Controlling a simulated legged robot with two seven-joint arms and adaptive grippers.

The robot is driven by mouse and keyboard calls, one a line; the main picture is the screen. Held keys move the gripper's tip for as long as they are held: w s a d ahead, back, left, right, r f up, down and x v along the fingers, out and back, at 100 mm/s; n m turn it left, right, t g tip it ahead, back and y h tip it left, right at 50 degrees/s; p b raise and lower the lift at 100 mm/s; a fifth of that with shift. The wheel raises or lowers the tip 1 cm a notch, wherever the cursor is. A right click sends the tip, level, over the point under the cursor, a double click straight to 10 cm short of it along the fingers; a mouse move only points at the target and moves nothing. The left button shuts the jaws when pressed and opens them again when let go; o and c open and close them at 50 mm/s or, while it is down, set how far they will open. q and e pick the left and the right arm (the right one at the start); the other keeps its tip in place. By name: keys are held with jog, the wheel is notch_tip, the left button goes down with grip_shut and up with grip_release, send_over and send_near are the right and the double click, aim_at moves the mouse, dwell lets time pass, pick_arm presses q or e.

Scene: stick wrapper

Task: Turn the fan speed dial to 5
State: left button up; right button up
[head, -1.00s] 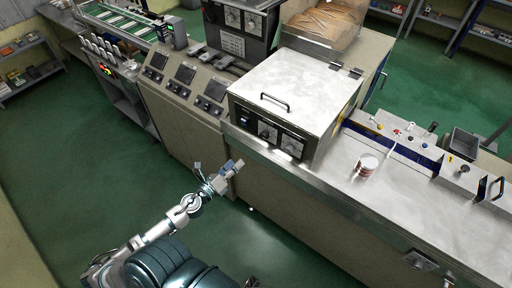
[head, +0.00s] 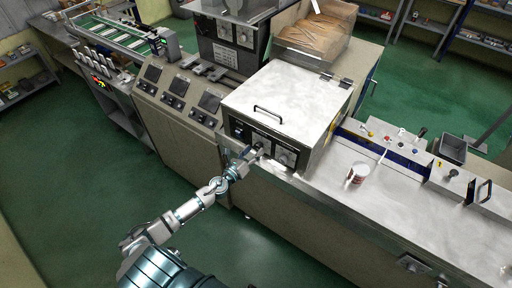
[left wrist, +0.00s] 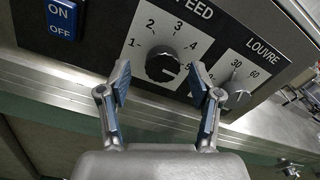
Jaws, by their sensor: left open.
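The fan speed dial (left wrist: 163,66) is a round black knob on a white plate marked SPEED, in the left wrist view. In the head view my left gripper (head: 250,154) is at the front panel of the white-topped box (head: 285,98), partly covering the dial area. My right gripper is not in view.
The LOUVRE dial (left wrist: 224,97) is close beside the right finger. A blue ON/OFF switch (left wrist: 62,18) is to the left. The metal counter (head: 400,205) extends right, with a cup (head: 358,173) on it. Green floor lies in front.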

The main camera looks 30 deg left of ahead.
pick_arm(q)
jog(key=shift+w+d, duration=0.15)
jog(key=shift+w, duration=0.85)
jog(key=c, duration=1.1)
jog(key=shift+c, duration=0.2)
jog(key=o, duration=1.1)
jog(key=shift+o, duration=0.2)
jog(key=shift+s+n, duration=0.15)
jog(key=shift+n, duration=0.15)
jog(key=s+a, duration=0.1)
jog(key=s, duration=1)
jog(key=shift+s+a, duration=0.25)
jog(key=shift+s, duration=0.1)
jog(key=shift+f, duration=0.2)
